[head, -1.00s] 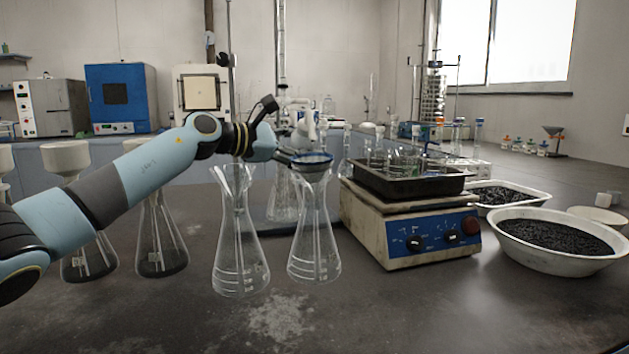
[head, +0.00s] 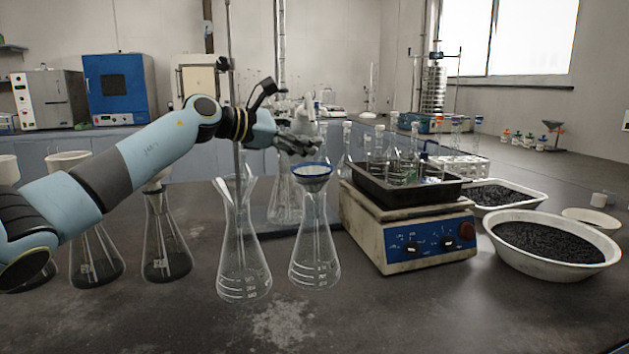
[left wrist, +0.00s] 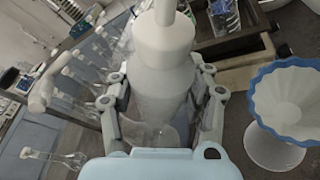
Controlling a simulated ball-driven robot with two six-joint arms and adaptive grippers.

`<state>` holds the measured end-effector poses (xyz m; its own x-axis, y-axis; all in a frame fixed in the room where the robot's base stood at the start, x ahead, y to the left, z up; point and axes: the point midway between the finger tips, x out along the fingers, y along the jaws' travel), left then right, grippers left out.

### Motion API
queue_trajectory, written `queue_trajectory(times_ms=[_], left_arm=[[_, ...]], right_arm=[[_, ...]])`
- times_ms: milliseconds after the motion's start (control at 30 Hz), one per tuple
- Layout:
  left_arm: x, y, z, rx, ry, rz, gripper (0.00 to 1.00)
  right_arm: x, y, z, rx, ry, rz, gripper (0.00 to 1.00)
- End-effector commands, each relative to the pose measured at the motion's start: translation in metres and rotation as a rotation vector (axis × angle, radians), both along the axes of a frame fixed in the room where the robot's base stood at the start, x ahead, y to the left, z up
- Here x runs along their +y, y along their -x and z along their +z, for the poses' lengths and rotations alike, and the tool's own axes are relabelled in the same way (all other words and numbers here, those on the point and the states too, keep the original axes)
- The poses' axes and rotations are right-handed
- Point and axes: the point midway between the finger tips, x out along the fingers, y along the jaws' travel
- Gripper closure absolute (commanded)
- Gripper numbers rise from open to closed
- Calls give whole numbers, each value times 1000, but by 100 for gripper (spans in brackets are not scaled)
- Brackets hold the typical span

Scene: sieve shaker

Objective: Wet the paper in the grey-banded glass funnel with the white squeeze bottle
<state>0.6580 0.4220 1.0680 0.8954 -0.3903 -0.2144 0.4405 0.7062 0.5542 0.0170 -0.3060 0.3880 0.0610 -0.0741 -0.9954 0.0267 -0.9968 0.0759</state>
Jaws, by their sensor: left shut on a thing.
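My left gripper (head: 298,145) is shut on the white squeeze bottle (head: 309,127). In the left wrist view the bottle (left wrist: 165,75) stands between both fingers, its upper part running out of the top edge. Gripper and bottle are just behind and above a blue-rimmed funnel (head: 313,170) in a clear flask. That funnel also shows at the right of the left wrist view (left wrist: 290,105), with white fluted paper inside. Left of it, another clear funnel (head: 238,185) sits in a flask with something pale in it. I cannot make out a grey band. My right gripper is not in view.
A hotplate (head: 410,240) with a dark tray (head: 408,192) of glassware stands right of the flasks. A white bowl of black grains (head: 556,241) is farther right. A metal stand rod (head: 237,120) rises behind the left flask. Dark-bottomed flasks (head: 165,245) stand at left.

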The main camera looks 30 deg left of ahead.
Motion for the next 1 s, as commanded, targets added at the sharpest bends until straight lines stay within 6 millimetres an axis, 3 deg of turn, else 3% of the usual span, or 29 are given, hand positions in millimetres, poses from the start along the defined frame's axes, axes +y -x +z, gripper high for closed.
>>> queue_trajectory(times_ms=[33,600,1000], left_arm=[[0,0,8,17,21,1,57],[0,-1,19,322,322,0,57],[-1,0,17,425,422,0,57]], right_arm=[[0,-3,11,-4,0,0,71],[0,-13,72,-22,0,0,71],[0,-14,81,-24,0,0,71]])
